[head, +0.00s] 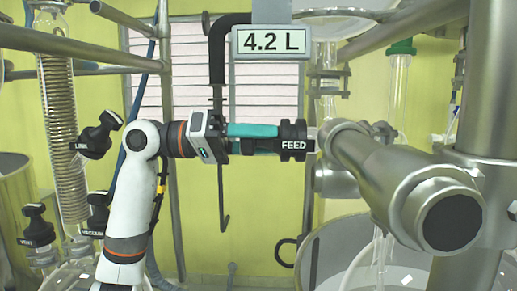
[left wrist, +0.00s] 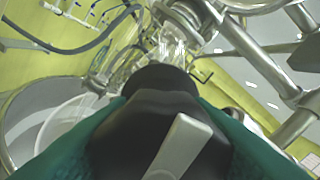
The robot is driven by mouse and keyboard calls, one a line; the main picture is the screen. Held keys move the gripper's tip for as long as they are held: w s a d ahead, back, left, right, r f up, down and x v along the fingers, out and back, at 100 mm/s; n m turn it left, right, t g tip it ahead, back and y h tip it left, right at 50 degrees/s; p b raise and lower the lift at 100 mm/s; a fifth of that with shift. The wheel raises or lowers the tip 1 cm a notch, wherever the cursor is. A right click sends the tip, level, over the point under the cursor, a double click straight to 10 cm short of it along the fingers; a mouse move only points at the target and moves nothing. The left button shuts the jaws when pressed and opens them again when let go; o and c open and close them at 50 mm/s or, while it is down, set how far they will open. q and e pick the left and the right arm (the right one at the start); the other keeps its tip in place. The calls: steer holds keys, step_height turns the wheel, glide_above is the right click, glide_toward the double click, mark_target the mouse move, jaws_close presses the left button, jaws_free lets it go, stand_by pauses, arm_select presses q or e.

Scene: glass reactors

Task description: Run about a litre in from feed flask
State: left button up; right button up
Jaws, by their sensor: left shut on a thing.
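The black valve handle marked FEED (head: 293,141) is in the middle of the head view. My left gripper (head: 265,138), with teal fingers, is shut on this handle from the left. In the left wrist view the black feed handle (left wrist: 160,120) fills the lower middle between the teal fingers, with a pale bar on it. A display (head: 271,42) above reads 4.2 L. The feed flask itself I cannot make out for certain. My right gripper is not in view.
Other black handles marked LINK (head: 90,136), VENT (head: 38,226) and VACUUM (head: 97,212) stand at the left by a glass coil (head: 60,125). A thick steel pipe (head: 390,180) juts out close on the right. A hook (head: 222,190) hangs behind my gripper.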

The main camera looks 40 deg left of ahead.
arm_select(q)
steer(key=shift+f+m+b, duration=0.1)
steer(key=shift+m+b, duration=0.65)
steer(key=shift+m, duration=1.55)
steer(key=o, duration=1)
steer(key=shift+s+a, duration=0.2)
steer(key=shift+a, duration=0.1)
steer(key=b+v, duration=0.3)
steer(key=v, duration=0.8)
steer(key=shift+b, duration=0.35)
steer(key=shift+s+a, duration=0.1)
